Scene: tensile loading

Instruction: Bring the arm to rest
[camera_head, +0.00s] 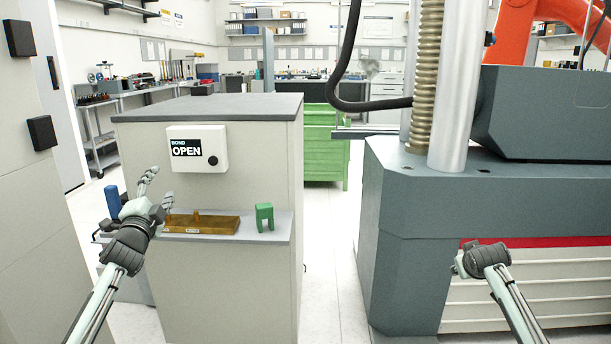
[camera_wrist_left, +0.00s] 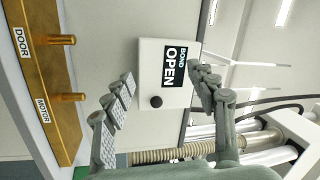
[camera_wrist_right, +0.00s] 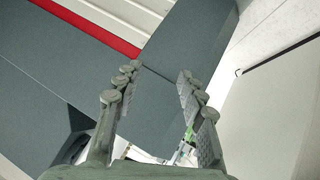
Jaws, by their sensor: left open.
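My left gripper (camera_head: 158,190) is open and empty in front of the grey cabinet, at the left end of its shelf. In the left wrist view its two fingers (camera_wrist_left: 165,95) stand apart, with nothing between them but the white box marked BOND OPEN behind. My right gripper (camera_head: 462,262) is in front of the large grey machine at the right; its fingers are mostly hidden in the head view. In the right wrist view its fingers (camera_wrist_right: 158,80) stand apart with nothing held, facing the machine's grey side.
The cabinet (camera_head: 228,280) carries the white BOND OPEN box (camera_head: 197,148). Its shelf holds a brass-coloured block (camera_head: 202,223) with DOOR and MOTOR pegs, and a green piece (camera_head: 264,217). The machine (camera_head: 400,220) stands at right. Open floor (camera_head: 330,260) lies between cabinet and machine.

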